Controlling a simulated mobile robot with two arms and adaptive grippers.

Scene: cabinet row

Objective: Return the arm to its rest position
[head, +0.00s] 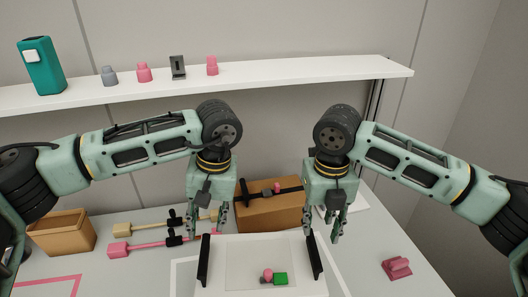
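My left gripper (207,218) hangs pointing down, with its fingers apart and nothing between them. It is behind and above the left black handle of a white tray (222,246). My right gripper (323,225) also points down, open and empty, near the tray's right black handle. Both arms are bent, coming in from the left and right sides. I cannot tell from this one view how high the fingertips are above the table, but no hold on the handles shows.
An open box (62,232) stands left, a pink piece (397,268) right. A white shelf (300,74) with several items runs behind the arms.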

